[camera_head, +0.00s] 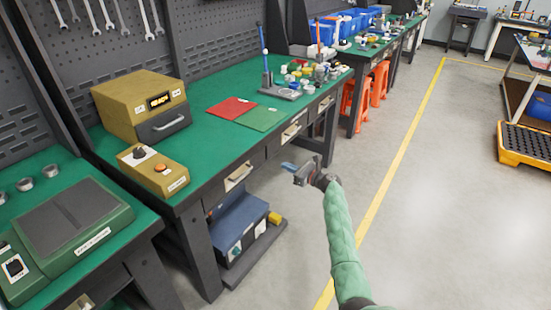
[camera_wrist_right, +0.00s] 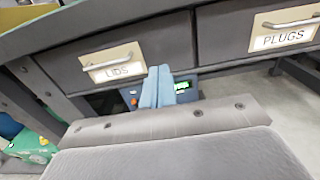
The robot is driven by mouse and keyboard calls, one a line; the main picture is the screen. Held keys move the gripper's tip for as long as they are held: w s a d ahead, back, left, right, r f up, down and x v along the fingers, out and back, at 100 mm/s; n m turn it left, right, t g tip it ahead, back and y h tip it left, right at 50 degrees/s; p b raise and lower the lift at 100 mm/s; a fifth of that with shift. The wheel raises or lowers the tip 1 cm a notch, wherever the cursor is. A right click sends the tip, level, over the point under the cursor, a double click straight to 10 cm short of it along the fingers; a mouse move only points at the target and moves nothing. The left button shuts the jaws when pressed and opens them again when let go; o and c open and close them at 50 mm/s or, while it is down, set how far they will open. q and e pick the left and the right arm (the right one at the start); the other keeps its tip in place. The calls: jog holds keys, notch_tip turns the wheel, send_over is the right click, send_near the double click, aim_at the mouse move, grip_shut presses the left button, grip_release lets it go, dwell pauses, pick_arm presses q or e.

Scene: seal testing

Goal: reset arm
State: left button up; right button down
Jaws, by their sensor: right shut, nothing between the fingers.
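My right gripper (camera_head: 289,167) shows in the head view, in front of the green-topped workbench and below its top. Its green-sleeved arm comes up from the bottom of the picture. In the right wrist view the two light blue fingers (camera_wrist_right: 157,88) are together, with nothing between them. Behind them are the bench's drawer fronts, labelled LIDS (camera_wrist_right: 117,62) and PLUGS (camera_wrist_right: 285,32). The fingers appear apart from the drawers. My left gripper is not in view.
On the workbench (camera_head: 222,90) stand a yellow tester box (camera_head: 138,105), a yellow control box (camera_head: 152,172), a red mat (camera_head: 231,108) and a green mat (camera_head: 260,118). A blue-grey unit (camera_head: 238,225) sits on the shelf below. The floor (camera_head: 440,200) to the right is clear.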

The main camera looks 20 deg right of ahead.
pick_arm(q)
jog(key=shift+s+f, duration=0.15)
pick_arm(e)
jog(key=shift+s+d, duration=0.1)
jog(key=shift+s, duration=0.05)
